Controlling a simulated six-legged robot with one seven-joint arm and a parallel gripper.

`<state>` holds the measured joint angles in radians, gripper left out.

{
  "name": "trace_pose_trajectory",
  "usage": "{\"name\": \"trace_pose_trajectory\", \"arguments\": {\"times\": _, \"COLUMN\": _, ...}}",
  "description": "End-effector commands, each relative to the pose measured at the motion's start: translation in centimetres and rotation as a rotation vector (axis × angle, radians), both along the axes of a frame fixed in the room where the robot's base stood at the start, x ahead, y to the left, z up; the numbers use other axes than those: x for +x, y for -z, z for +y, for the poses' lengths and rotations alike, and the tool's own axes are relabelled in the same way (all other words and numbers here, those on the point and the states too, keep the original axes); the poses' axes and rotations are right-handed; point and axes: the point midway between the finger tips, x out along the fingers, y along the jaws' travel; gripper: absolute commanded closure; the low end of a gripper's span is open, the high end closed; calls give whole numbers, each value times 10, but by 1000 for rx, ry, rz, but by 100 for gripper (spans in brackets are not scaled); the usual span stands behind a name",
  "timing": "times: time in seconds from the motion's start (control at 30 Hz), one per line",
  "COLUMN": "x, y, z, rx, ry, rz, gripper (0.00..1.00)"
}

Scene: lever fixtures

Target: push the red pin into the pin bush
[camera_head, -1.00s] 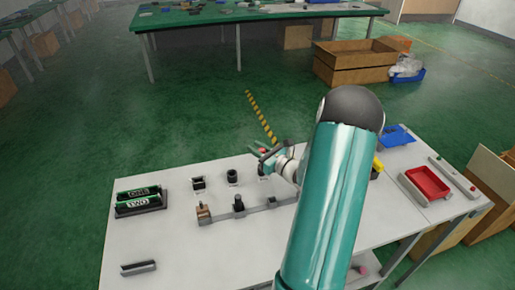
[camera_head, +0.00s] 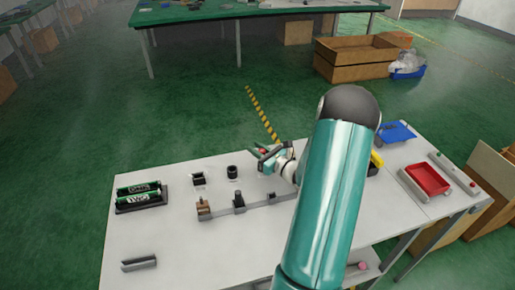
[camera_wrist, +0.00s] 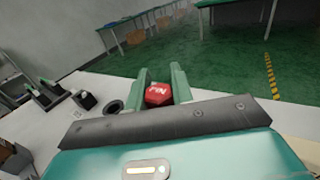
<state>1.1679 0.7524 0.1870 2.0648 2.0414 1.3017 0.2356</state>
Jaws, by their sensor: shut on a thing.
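The red pin (camera_wrist: 158,94) shows in the wrist view as a red head marked "PIN", held between the two green fingers of my gripper (camera_wrist: 162,85). In the head view my gripper (camera_head: 265,151) is over the far edge of the white table, with a bit of red between its fingers. Its lower shaft is hidden. A dark round ring (camera_wrist: 113,107) lies just left of the fingers in the wrist view; I cannot tell whether it is the pin bush. In the head view a black round fixture (camera_head: 232,172) stands left of my gripper.
The white table (camera_head: 200,245) holds a small black-and-white block (camera_head: 198,179), a brown-topped fixture (camera_head: 203,208) on a grey rail, a rack with green cylinders (camera_head: 140,195) and a grey channel (camera_head: 139,264). A red tray (camera_head: 428,180) and blue tray (camera_head: 396,133) are at right.

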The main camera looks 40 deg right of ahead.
Motion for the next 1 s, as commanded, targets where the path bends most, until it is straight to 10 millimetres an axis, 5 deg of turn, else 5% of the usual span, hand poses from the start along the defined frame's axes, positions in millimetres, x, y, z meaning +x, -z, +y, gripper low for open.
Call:
{"name": "trace_pose_trajectory", "arguments": {"times": 0.63, "x": 0, "y": 15, "z": 0, "rx": -1, "ry": 0, "rz": 0, "gripper": 99}}
{"name": "trace_pose_trajectory", "arguments": {"times": 0.67, "x": 0, "y": 15, "z": 0, "rx": -1, "ry": 0, "rz": 0, "gripper": 73}}
{"name": "trace_pose_trajectory", "arguments": {"times": 0.77, "x": 0, "y": 14, "z": 0, "rx": -1, "ry": 0, "rz": 0, "gripper": 53}}
{"name": "trace_pose_trajectory", "arguments": {"times": 1.0, "x": 0, "y": 14, "z": 0, "rx": 0, "ry": 0, "rz": 0, "gripper": 52}}
